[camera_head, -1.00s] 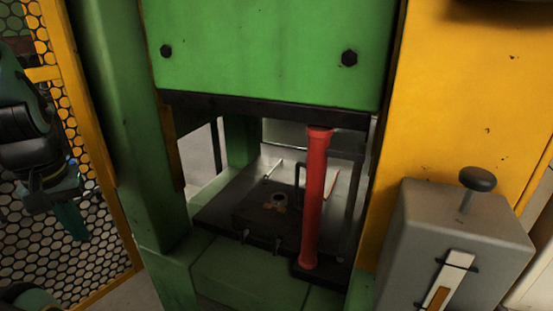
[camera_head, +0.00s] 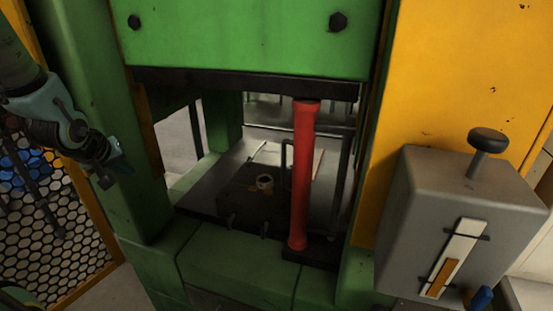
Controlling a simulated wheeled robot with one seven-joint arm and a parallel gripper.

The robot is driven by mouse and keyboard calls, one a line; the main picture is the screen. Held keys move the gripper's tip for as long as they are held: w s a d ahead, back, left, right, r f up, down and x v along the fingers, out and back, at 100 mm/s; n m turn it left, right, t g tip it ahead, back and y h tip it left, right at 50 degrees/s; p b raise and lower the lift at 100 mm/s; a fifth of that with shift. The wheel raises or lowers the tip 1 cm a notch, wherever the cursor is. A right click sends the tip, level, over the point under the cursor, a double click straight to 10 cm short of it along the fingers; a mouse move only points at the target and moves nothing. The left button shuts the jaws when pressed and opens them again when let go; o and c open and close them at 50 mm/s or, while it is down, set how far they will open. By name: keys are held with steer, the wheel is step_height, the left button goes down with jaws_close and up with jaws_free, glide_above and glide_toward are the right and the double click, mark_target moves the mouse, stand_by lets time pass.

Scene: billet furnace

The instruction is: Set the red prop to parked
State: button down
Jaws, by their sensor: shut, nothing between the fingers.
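The red prop (camera_head: 302,172) stands upright, leaning very slightly, between the press bed and the underside of the green press head (camera_head: 240,38). Its foot is on a small dark block (camera_head: 310,254) at the right front of the bed. My gripper (camera_head: 112,171) is at the left, in front of the green press post, shut and empty. It is well to the left of the prop and apart from it.
A grey box with a black knob lever (camera_head: 487,140) and a slotted white and orange strip (camera_head: 453,258) is at the right. A green post (camera_head: 95,120) stands between my gripper and the press opening. Yellow-framed mesh (camera_head: 68,210) is at the left. The dark bed (camera_head: 215,195) carries a small ring (camera_head: 265,181).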

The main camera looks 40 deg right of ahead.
steer(key=s+d+f+g+h+b, duration=0.1)
steer(key=d+h, duration=0.2)
steer(key=d, duration=0.4)
steer(key=s+d+f+h+b, duration=0.1)
steer(key=d+f+h, duration=0.15)
steer(key=d, duration=0.55)
steer(key=s+d+r+g+h+b, duration=0.1)
steer(key=s+d+r+g+h, duration=0.3)
steer(key=s+d+g+h, duration=0.3)
steer(key=s+d+h, duration=0.1)
steer(key=s+d, duration=0.3)
steer(key=shift+s+g, duration=0.25)
steer(key=shift+g, duration=0.15)
steer(key=s+d+p, duration=0.1)
steer(key=d+p, duration=0.2)
steer(key=d, duration=0.7)
steer(key=shift+s+a+p, duration=0.35)
steer(key=shift+s+a, duration=1.15)
steer(key=shift+a, duration=0.1)
